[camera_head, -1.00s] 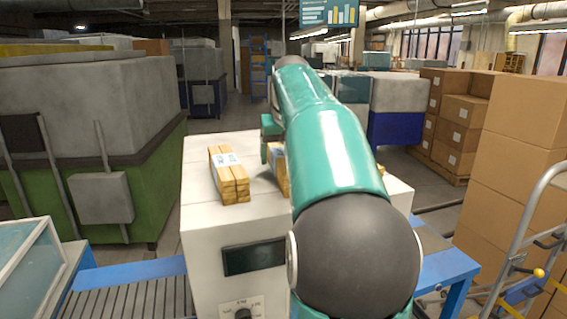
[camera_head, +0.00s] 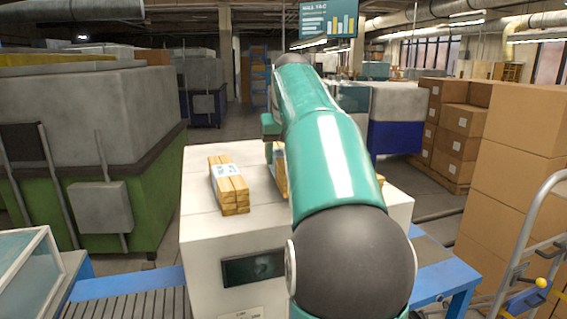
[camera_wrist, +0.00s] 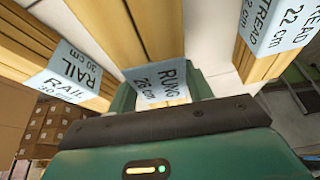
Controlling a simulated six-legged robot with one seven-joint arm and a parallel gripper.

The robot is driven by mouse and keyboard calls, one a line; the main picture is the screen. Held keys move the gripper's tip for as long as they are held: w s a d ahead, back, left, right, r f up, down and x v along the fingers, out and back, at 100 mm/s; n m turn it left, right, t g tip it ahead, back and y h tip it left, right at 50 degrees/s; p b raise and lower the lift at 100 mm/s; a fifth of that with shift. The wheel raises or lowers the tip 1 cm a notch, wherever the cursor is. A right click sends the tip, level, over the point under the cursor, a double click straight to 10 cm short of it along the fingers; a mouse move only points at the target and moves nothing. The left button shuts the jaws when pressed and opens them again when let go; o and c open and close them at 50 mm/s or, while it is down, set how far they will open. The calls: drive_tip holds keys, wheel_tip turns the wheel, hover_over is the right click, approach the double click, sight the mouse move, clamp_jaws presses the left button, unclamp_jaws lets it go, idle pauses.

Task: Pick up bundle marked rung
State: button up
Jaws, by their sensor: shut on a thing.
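The rung bundle (camera_wrist: 158,82) is light wood strips with a pale blue band reading RUNG 26 cm. In the wrist view it lies between the green jaws of my gripper (camera_wrist: 158,95), which are shut on it. A rail bundle (camera_wrist: 75,70) lies to the left and a tread bundle (camera_wrist: 275,30) to the right in the wrist view.
In the head view another banded bundle (camera_head: 229,187) lies on the white cabinet (camera_head: 205,240), left of my arm. A blue-framed roller conveyor (camera_head: 130,290) runs beside the cabinet. A green bin (camera_head: 160,195) stands left; stacked cartons (camera_head: 515,180) and a hand truck (camera_head: 530,245) stand right.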

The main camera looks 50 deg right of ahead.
drive_tip(key=s+a+r, duration=0.4)
drive_tip(key=a+r, duration=0.6)
drive_tip(key=a, duration=0.3)
drive_tip(key=shift+a+r, duration=0.2)
drive_tip(key=shift+r, duration=0.1)
drive_tip(key=shift+a, duration=0.1)
